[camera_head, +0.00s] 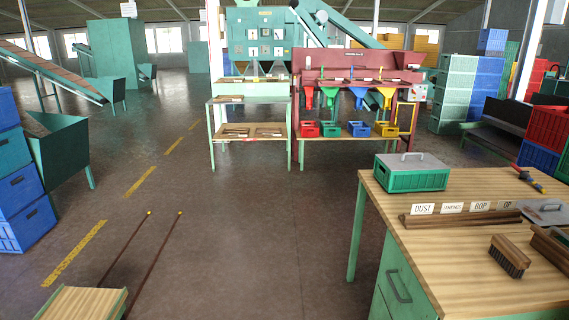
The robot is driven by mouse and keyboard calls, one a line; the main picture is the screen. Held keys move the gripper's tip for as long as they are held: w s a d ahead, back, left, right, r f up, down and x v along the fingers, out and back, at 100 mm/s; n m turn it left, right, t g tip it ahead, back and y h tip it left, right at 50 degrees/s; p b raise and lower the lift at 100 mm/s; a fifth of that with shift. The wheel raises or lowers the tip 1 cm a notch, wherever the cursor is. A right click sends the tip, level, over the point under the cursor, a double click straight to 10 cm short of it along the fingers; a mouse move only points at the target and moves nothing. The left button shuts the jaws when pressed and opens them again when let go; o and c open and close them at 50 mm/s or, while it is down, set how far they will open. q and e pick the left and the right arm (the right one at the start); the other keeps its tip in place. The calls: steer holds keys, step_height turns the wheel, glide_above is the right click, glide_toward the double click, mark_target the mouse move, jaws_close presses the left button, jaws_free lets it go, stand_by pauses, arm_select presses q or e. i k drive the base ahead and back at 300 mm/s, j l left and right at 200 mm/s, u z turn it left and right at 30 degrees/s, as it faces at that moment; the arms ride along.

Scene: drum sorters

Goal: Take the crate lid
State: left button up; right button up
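A green crate (413,181) stands on the wooden top of the workbench at the right, near its far left corner. A flat grey lid (425,161) with a raised handle on top lies on the crate and covers its opening. What is inside the crate is hidden. Neither of my grippers shows in the head view.
The workbench (390,238) also bears a brush (509,256), a wooden rail with labelled cards (450,219), a grey flat object (542,211) and a red-handled tool (530,179). A wooden-topped cart (82,303) stands lower left. The floor (245,240) between is clear.

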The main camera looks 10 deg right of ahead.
mark_target(418, 161)
steer(key=i+j+z, duration=0.1)
steer(key=i, duration=1.6)
steer(key=i+z, duration=0.4)
steer(key=i+j+z, duration=0.1)
steer(key=i+z, duration=0.3)
steer(key=i+j+z, duration=0.2)
steer(key=z, duration=0.2)
steer(key=i+j+z, duration=0.4)
steer(key=k+l, duration=0.1)
